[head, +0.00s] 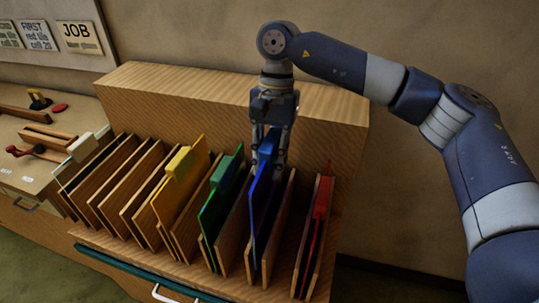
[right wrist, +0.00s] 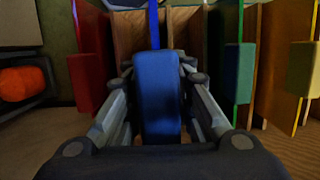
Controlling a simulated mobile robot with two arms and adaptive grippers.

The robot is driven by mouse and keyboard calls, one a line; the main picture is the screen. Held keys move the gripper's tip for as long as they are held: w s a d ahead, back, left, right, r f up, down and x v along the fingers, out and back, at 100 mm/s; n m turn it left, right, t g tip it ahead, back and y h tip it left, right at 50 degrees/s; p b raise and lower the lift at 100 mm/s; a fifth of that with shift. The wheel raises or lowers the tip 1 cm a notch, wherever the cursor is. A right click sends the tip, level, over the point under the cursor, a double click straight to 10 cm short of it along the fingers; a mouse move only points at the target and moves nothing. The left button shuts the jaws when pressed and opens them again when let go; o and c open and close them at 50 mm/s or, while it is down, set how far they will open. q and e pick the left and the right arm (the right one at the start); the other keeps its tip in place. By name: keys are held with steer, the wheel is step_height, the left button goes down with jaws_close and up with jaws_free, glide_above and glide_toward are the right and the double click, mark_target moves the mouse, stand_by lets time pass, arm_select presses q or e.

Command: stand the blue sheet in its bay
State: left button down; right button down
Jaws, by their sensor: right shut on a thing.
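The blue sheet (head: 259,196) stands upright, edge-on, in a bay of the wooden rack (head: 225,95), between the green sheet (head: 215,212) and the red sheet (head: 319,218). My right gripper (head: 268,163) comes down from above and is shut on the blue block-shaped grip at the sheet's top. In the right wrist view the blue grip (right wrist: 158,95) fills the space between both fingers, with the blue sheet's edge behind it. Wooden dividers stand on both sides of the sheet. Its bottom edge is hard to make out. My left gripper is not in view.
A yellow sheet (head: 177,182) and a whitish sheet (head: 84,150) stand further left in the rack, with empty bays between them. A side bench (head: 50,178) at left holds small tools. Signs (head: 78,37) hang on the wall.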

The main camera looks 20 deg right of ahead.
mark_target(270, 196)
steer(key=shift+f+b, duration=1.8)
steer(key=shift+f, duration=1.75)
steer(key=shift+f+b, duration=1.7)
steer(key=shift+f, duration=0.25)
steer(key=c, duration=1.3)
jaws_free()
steer(key=shift+s+f, duration=0.1)
steer(key=shift+f, duration=0.15)
steer(key=v, duration=1.2)
steer(key=shift+r, duration=0.15)
